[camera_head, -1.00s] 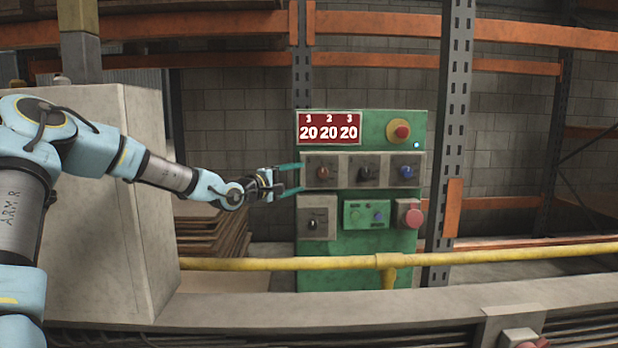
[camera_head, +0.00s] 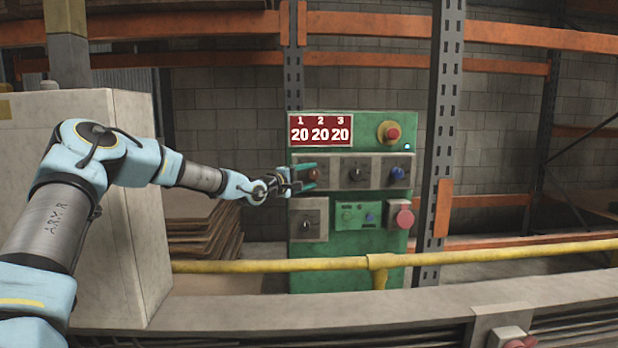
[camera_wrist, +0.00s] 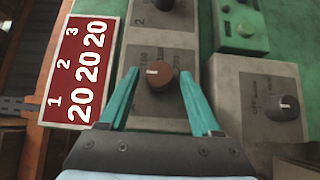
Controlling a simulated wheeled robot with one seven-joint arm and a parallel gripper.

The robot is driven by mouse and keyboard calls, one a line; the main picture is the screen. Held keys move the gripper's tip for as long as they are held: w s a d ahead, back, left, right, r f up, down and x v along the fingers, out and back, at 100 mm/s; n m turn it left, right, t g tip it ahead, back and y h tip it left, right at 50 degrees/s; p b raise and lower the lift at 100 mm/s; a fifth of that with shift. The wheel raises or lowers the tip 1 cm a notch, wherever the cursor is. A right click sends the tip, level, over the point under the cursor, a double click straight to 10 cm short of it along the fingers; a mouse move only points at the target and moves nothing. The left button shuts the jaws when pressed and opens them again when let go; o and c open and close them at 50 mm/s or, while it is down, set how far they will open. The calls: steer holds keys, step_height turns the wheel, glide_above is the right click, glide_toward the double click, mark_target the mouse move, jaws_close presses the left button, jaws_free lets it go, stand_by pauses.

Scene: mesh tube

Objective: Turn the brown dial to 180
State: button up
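The brown dial (camera_head: 314,174) is the leftmost of three dials in the upper row of the green control panel (camera_head: 365,242). In the wrist view the brown dial (camera_wrist: 159,74) has a pale pointer line and sits between my gripper's two teal fingers. My gripper (camera_head: 312,177) is open, with a finger on either side of the dial. The wrist view also shows my gripper (camera_wrist: 158,88) with gaps between the fingers and the dial. The red display (camera_head: 321,130) reads 20 under each of 1, 2 and 3.
A black dial (camera_head: 357,174) and a blue dial (camera_head: 398,174) sit right of the brown one. A red emergency button (camera_head: 392,133) is above, another black dial (camera_head: 306,223) below. A yellow rail (camera_head: 300,265) crosses in front of the panel.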

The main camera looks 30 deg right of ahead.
jaws_close()
stand_by(0.3)
steer(key=shift+r+p, duration=0.1)
steer(key=shift+p, duration=0.2)
